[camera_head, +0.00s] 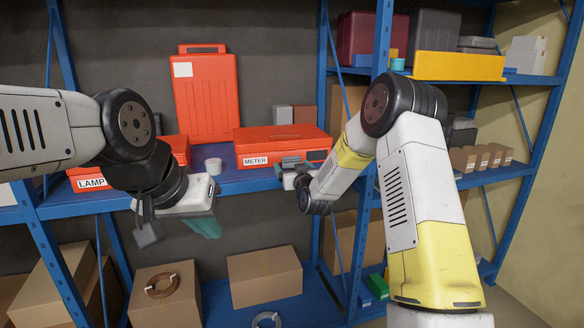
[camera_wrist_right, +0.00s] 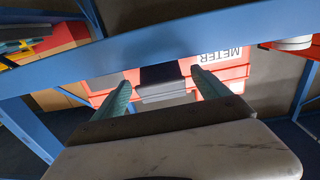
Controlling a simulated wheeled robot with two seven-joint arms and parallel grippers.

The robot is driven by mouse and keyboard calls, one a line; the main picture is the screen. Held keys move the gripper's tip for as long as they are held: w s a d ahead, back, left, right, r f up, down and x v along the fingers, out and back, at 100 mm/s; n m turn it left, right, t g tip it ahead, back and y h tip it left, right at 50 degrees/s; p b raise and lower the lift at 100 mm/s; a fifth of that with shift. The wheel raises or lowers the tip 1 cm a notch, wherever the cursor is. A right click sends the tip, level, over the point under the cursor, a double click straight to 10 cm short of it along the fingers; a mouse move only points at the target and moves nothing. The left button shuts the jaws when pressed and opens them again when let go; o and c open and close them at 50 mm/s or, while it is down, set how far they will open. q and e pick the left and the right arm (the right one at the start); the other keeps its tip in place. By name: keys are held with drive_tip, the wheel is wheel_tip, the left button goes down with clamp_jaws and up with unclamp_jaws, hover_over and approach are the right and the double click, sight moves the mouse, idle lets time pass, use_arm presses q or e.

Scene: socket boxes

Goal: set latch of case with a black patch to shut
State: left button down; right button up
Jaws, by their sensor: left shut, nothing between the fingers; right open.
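The red case labelled METER (camera_head: 262,146) lies flat on the shelf. A black patch shows on its front at the right (camera_head: 317,156). In the right wrist view the case (camera_wrist_right: 222,72) appears upside down, with a dark patch (camera_wrist_right: 160,74) and a grey block-like part (camera_wrist_right: 163,92) on its front; I cannot tell the latch's position. My right gripper (camera_head: 290,162) is open at the case's front; in the wrist view its teal fingers (camera_wrist_right: 162,80) stand either side of the dark patch, contact unclear. My left gripper (camera_head: 207,228) is shut and empty, lower left, away from the case.
A red case labelled LAMP (camera_head: 88,182) lies at the left, partly behind my left arm. A tall red case (camera_head: 206,98) stands behind. A small white round container (camera_head: 213,166) sits between them.

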drive_tip(key=shift+w+a, duration=0.1)
drive_tip(key=shift+w, duration=0.1)
drive_tip(key=shift+c, duration=0.3)
drive_tip(key=c, duration=1.3)
drive_tip(key=shift+r, duration=0.1)
